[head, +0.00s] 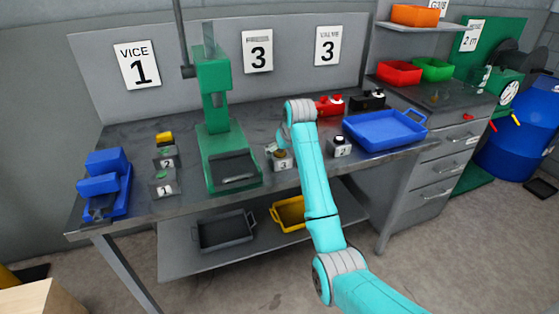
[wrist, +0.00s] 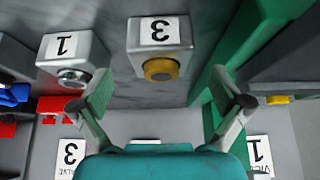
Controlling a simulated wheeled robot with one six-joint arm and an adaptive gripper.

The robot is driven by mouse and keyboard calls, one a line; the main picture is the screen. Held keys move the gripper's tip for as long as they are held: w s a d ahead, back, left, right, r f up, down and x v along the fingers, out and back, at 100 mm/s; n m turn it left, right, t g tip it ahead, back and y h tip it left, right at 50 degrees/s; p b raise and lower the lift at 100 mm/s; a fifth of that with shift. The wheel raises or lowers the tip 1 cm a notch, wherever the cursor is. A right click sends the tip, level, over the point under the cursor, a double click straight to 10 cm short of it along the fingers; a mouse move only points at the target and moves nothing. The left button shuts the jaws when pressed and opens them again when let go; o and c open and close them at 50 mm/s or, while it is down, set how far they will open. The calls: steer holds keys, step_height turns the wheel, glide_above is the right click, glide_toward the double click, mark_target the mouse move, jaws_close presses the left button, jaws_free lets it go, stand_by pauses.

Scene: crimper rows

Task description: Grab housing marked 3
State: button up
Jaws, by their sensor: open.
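The housing marked 3 (wrist: 160,40) is a grey block with a white label and a round brass-coloured fitting. It sits on the bench (head: 206,205), upper middle in the wrist view. In the head view this housing (head: 283,163) stands right of the green press, partly hidden by my arm. My gripper (wrist: 160,95) is open and empty, its two green-padded fingers spread wide. The housing lies ahead, lined up roughly with the gap; I cannot tell how far. In the head view the gripper is mostly hidden behind my arm's end.
A grey housing with a silver fitting (wrist: 70,55), label seeming to read 1, stands beside it. The green press (head: 222,150) is close on the other side. A blue tray (head: 385,130), red valve (head: 330,106), blue vice (head: 105,185) and two left housings (head: 163,185) share the bench.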

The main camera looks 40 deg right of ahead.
steer(key=shift+w+x, duration=0.25)
steer(key=shift+x, duration=2.45)
steer(key=shift+r, duration=0.2)
